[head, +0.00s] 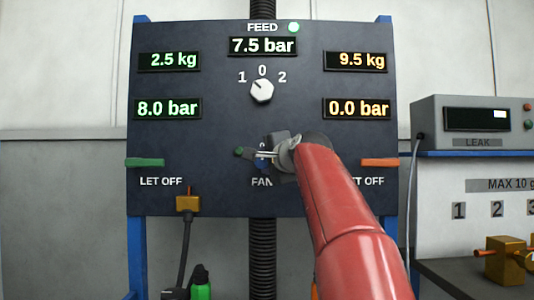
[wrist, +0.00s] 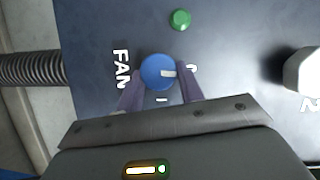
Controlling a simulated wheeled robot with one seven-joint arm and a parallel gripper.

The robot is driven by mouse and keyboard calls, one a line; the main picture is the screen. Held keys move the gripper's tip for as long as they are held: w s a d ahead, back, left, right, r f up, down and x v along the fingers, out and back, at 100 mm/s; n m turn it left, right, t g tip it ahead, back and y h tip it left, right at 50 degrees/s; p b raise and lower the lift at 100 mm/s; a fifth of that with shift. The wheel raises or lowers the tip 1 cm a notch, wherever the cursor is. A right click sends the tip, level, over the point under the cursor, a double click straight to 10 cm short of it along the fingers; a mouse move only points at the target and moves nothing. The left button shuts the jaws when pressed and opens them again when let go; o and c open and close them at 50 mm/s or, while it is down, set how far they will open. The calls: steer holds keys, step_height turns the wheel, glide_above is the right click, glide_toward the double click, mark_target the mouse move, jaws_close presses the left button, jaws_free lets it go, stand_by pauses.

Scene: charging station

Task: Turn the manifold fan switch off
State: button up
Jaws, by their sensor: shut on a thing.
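The fan switch is a round blue knob (wrist: 157,71) with a white mark, beside the letters FAN on the dark panel (head: 200,70). In the wrist view the mark points right, toward a partly hidden character, and a stroke like a 1 (wrist: 162,99) shows below the knob. My gripper (wrist: 160,84) has one finger on each side of the knob and is shut on it. In the head view my gripper (head: 266,154) and red arm cover most of the knob. A small green round lamp (wrist: 180,19) sits near the knob.
The white FEED knob (head: 262,90) is above and also shows at the right of the wrist view (wrist: 303,69). A green lever (head: 145,163) and an orange lever (head: 380,162) flank the fan switch. A LEAK box (head: 470,122) stands at the right.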

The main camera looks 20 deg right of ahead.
steer(key=shift+n+p, duration=0.3)
steer(key=shift+n, duration=0.2)
steer(key=o, duration=1)
steer(key=s+b, duration=0.1)
steer(key=s, duration=0.6)
steer(key=shift+s+r+b, duration=0.3)
steer(key=shift+s+r, duration=0.05)
steer(key=shift+r, duration=0.05)
steer(key=shift+a, duration=0.1)
